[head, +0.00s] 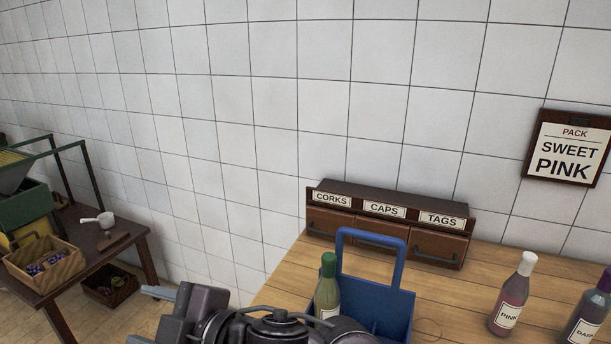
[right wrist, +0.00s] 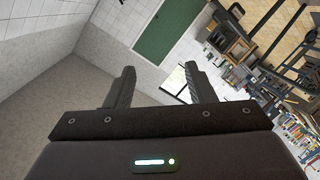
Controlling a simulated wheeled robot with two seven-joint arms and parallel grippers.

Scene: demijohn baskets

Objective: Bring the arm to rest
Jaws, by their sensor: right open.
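My right gripper (head: 147,315) is at the bottom of the head view and points left. It is off the left end of the wooden table (head: 284,284), with part of the arm in front of the table's near edge. In the right wrist view my right gripper (right wrist: 159,68) has its two dark fingers spread wide, with nothing between them. Nothing is in its grasp in either view. My left gripper is out of view.
A blue carrier (head: 399,305) holds a green-capped bottle (head: 328,285), partly hidden by my arm. A drawer box (head: 385,236) stands behind. A pink bottle (head: 512,296) and a dark bottle (head: 588,318) stand right. A low table (head: 121,233) with a basket (head: 66,271) stands left.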

